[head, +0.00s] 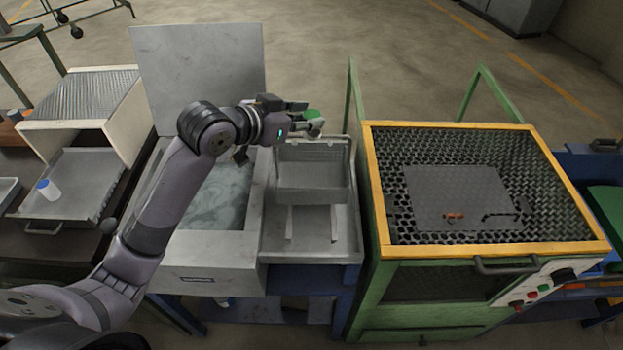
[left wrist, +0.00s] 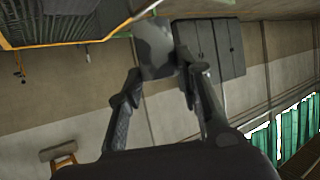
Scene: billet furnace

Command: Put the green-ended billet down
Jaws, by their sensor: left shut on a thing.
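My left gripper (head: 302,118) is shut on the green-ended billet, whose green end (head: 312,114) faces up in the head view. In the left wrist view the billet's grey body (left wrist: 153,47) sits between the two fingertips (left wrist: 160,82). The gripper is over the back of a grey basket (head: 312,182) beside the liquid-filled basin. In the head view the fingers hide most of the billet. I cannot tell how high it is above the basket. My right gripper is not in view.
The liquid-filled basin (head: 218,205) with a raised lid (head: 197,70) is left of the basket. A yellow-rimmed mesh-lined box (head: 488,242) stands to the right. A blue-ended white billet (head: 49,190) lies on a metal tray (head: 88,165) at the left, before an open white-walled box.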

